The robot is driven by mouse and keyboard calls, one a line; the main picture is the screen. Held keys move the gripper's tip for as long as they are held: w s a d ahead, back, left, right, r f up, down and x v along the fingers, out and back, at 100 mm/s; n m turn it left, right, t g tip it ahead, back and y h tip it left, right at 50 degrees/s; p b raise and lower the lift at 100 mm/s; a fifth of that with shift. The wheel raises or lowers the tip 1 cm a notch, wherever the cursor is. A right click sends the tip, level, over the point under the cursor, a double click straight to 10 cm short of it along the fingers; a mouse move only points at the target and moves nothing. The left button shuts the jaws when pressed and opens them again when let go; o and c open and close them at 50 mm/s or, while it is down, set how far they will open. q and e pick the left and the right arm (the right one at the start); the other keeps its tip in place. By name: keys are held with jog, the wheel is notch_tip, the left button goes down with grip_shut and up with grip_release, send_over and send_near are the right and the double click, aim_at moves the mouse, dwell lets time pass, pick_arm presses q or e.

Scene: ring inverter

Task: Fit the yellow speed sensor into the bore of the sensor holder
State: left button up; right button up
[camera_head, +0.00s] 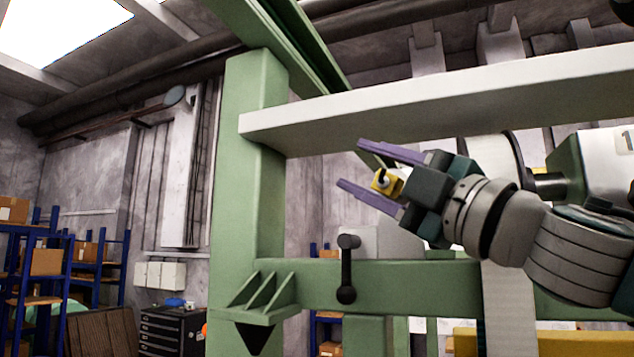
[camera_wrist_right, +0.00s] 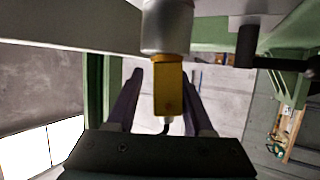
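The yellow speed sensor (camera_head: 395,187) sits between the two purple fingers of my right gripper (camera_head: 351,164), clear of any support that I can see. In the right wrist view the sensor (camera_wrist_right: 170,90) is a yellow block with a silver cylinder towards the top and a dark cable end near the palm. The right gripper (camera_wrist_right: 160,75) is around the block; finger contact is partly hidden. A dark post with a short cylindrical head (camera_head: 347,270), possibly the sensor holder, stands lower left of the gripper, apart from the sensor. Its bore cannot be made out. My left gripper is not in view.
A pale beam (camera_head: 430,105) runs just above the right gripper. A green upright (camera_head: 255,160) stands to the left, and a green cross beam (camera_head: 420,285) lies below. Blue shelves (camera_head: 20,280) with boxes are far left. Open air lies between the fingertips and the upright.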

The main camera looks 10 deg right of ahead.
jog(key=shift+o, duration=0.7)
jog(key=b, duration=0.7)
send_near(396, 186)
jog(key=x, duration=0.5)
jog(key=shift+s+d, duration=0.1)
jog(key=shift+s, duration=0.2)
jog(key=shift+r, duration=0.1)
